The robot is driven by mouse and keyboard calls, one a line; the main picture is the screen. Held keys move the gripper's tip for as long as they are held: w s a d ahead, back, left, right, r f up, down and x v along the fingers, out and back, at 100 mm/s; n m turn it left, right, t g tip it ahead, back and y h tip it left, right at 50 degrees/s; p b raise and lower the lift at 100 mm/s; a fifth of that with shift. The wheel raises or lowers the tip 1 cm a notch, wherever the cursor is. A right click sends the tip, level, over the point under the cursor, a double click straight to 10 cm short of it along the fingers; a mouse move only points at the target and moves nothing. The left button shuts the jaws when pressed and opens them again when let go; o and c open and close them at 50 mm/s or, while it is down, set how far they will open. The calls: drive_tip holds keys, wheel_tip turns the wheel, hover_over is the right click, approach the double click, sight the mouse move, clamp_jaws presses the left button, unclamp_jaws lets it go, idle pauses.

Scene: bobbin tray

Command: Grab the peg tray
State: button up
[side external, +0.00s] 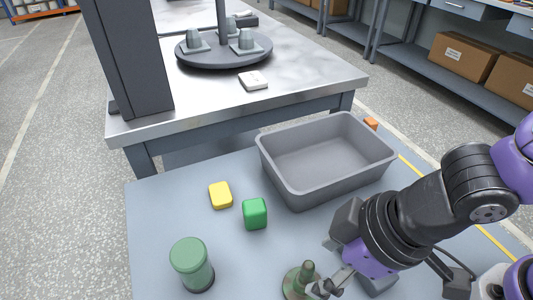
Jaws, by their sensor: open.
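A small round base with an upright peg, mottled green and brown, stands at the bottom edge of the side external view; it looks like the peg tray (293,284). My gripper (320,285) is open just to the right of its peg, low over the table. The fingertips overlap the peg tray's right side in the picture, and I cannot tell whether they touch it. The front of its base is close to the frame's edge.
A grey empty bin (320,158) stands behind my gripper. A green block (255,213), a yellow block (220,195) and a green cylinder (191,264) stand to the left. An orange block (371,123) is behind the bin. A round rack (225,58) is on the rear table.

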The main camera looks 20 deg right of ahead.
sight(306, 275)
drive_tip(key=shift+x, duration=3.05)
drive_tip(key=shift+s+a+r, duration=0.1)
clamp_jaws()
